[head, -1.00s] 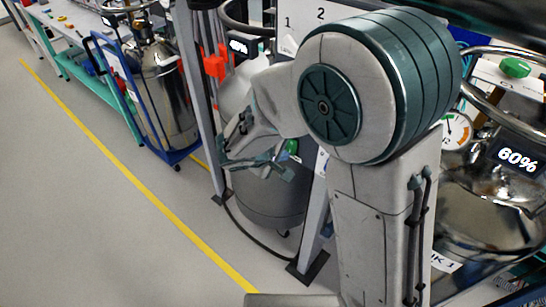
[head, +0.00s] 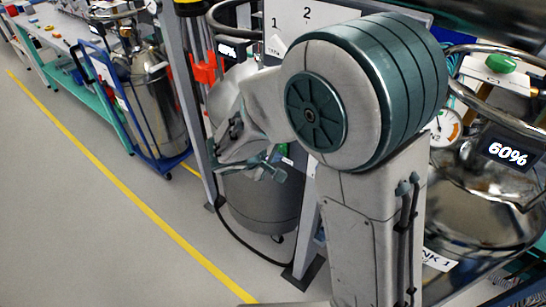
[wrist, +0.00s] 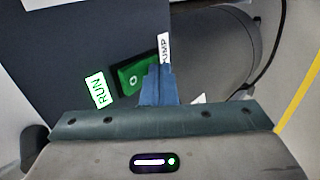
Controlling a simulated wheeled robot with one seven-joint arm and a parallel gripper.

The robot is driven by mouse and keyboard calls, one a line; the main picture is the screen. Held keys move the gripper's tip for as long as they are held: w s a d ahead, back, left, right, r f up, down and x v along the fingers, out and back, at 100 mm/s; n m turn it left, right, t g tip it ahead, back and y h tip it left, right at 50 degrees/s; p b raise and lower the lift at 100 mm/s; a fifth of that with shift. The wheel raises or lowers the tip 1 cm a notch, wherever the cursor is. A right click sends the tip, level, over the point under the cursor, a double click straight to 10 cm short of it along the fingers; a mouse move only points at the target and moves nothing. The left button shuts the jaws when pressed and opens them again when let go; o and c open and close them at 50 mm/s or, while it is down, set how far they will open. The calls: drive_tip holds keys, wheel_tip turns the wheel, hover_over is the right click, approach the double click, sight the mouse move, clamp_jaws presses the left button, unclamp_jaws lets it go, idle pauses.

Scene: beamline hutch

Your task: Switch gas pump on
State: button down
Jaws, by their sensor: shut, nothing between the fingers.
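The pump switch is a green rocker (wrist: 132,79) in a dark frame on a dark panel in the wrist view. A white PUMP label (wrist: 164,48) stands beside it. A RUN sign (wrist: 97,90) to its left glows green and white. My gripper (wrist: 158,72) is shut and empty. Its fingertips overlap the right side of the rocker in the picture and hide part of it; whether they touch it I cannot tell. In the head view my gripper (head: 272,168) is low in front of the grey pump body (head: 262,207), and the switch is mostly hidden there.
A steel tank (head: 480,195) with a 60% display (head: 507,153) stands at the right. A grey upright post (head: 308,215) is close to my arm. A blue cart (head: 120,95) with a steel vessel stands at the left. The floor (head: 90,220) beyond the yellow line is clear.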

drive_tip(key=shift+r, duration=0.8)
drive_tip(key=s+a+r+b, duration=0.1)
drive_tip(key=s+a+r, duration=0.3)
drive_tip(key=s+a, duration=0.4)
drive_tip(key=shift+s+r+b, duration=0.25)
drive_tip(key=shift+s+b, duration=0.1)
drive_tip(key=shift+s, duration=0.6)
